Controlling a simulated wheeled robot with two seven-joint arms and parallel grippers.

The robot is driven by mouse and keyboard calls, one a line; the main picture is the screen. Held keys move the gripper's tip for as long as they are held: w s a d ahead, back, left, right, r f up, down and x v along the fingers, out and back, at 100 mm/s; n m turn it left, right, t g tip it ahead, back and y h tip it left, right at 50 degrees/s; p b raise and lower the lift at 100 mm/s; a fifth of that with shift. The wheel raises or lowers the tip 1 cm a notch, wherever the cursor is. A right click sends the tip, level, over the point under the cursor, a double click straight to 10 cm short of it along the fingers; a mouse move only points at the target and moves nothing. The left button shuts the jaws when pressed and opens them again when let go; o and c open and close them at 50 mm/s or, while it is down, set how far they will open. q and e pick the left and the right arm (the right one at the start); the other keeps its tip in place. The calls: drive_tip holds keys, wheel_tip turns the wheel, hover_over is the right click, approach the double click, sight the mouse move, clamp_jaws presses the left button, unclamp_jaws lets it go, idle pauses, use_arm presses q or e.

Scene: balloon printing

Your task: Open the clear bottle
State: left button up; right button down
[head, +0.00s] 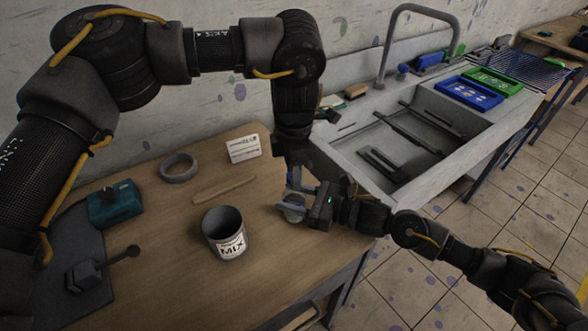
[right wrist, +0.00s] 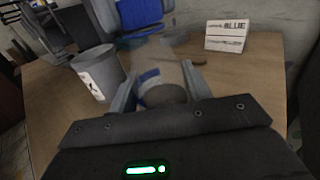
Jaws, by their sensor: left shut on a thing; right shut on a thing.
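The clear bottle (head: 293,212) is above the table's right part in the head view, mostly hidden by my grippers. In the right wrist view the clear bottle (right wrist: 163,72) is see-through and blurred, with a blue band. My right gripper (head: 303,203) comes in from the right and is shut on the bottle, one finger on each side in the right wrist view (right wrist: 160,90). My left gripper (head: 296,178) points down from above and is shut at the bottle's top. The cap itself is hidden or too small to tell.
A grey MIX can (head: 226,236) stands left of the bottle on the wooden table (head: 170,240). A wooden stick (head: 224,190), tape ring (head: 179,166), BLUE card (head: 244,149) and teal box (head: 116,205) lie farther back or left. The sink (head: 420,115) is behind my right arm.

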use_arm(q)
drive_tip(key=n, duration=0.7)
drive_tip(key=shift+n, duration=0.4)
drive_tip(key=n, duration=0.4)
drive_tip(key=shift+n, duration=0.4)
drive_tip(key=n, duration=1.2)
drive_tip(key=shift+r+n, duration=0.1)
drive_tip(key=shift+n, duration=0.2)
drive_tip(key=n, duration=1.5)
drive_tip(key=shift+r, duration=0.2)
